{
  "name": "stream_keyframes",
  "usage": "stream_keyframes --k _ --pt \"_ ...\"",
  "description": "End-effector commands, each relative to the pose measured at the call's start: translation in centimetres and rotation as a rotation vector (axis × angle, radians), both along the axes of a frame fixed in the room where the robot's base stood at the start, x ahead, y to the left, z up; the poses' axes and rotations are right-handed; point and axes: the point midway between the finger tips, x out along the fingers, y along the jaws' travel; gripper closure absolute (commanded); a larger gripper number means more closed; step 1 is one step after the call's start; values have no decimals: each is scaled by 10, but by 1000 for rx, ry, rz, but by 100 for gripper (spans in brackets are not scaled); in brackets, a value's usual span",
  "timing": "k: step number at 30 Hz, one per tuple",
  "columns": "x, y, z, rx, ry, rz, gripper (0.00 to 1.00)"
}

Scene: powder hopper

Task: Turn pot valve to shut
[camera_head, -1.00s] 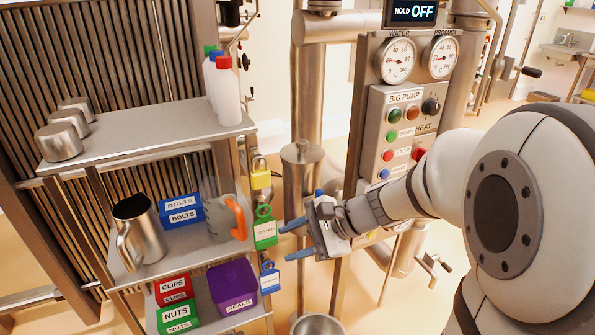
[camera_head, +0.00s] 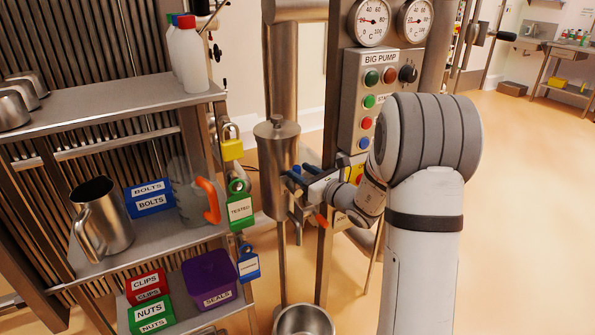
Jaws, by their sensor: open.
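The pot (camera_head: 274,170) is a steel cylinder with a lidded top, standing upright just right of the shelf. Below its right side a small steel fitting (camera_head: 296,228) and a red-orange tip (camera_head: 321,222) show; they look like the valve and its handle, but I cannot tell its setting. My gripper (camera_head: 293,184) has blue fingers and is open. It is at the pot's right side, above the red-orange tip, with its fingers pointing left. I cannot tell whether the fingers touch the pot. My wrist and arm come in from the right.
A steel bowl (camera_head: 304,321) sits below the pot. The shelf (camera_head: 130,105) at left holds bottles, a steel jug (camera_head: 101,220), a clear jug with an orange handle (camera_head: 211,200) and bins. Padlocks and tags hang at its right edge. A control panel (camera_head: 367,100) stands behind my gripper.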

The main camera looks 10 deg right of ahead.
Motion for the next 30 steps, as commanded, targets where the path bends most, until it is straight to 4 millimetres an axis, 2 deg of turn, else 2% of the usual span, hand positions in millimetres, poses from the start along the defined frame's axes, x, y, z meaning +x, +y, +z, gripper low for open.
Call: stream_keyframes --k 6,15,30 --pt "20 13 0 -1 -1 2 59" --pt "22 14 0 -1 0 2 59" --pt "22 15 0 -2 0 3 99"
